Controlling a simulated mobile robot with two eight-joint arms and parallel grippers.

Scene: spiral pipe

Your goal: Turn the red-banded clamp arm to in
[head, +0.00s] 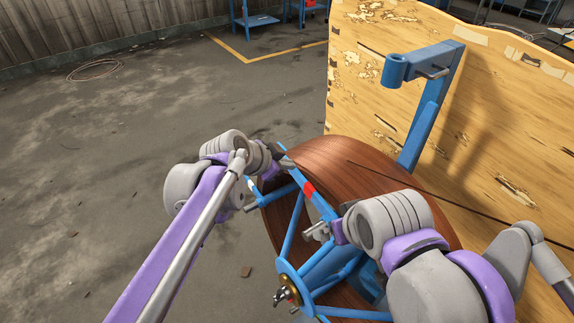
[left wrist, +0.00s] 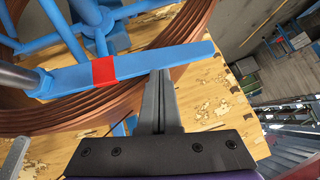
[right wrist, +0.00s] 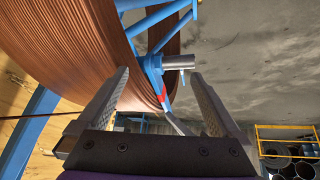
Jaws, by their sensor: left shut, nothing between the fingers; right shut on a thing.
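The blue clamp arm with its red band (head: 308,189) crosses the edge of the brown pipe coil (head: 335,160) in the head view. The arm fills the upper left wrist view (left wrist: 160,62), with a grey metal pin (left wrist: 18,75) at its left end. My left gripper (head: 284,162) is shut and empty at the arm's free end; its fingertips (left wrist: 160,75) overlap the arm's lower edge, and contact is unclear.
Blue spokes and a hub (head: 288,282) lie inside the coil. A worn wooden panel (head: 500,140) stands behind it, with a blue bracket (head: 430,105) in front. A dark rod (head: 440,205) runs rightward from the coil. The concrete floor at left is largely clear.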

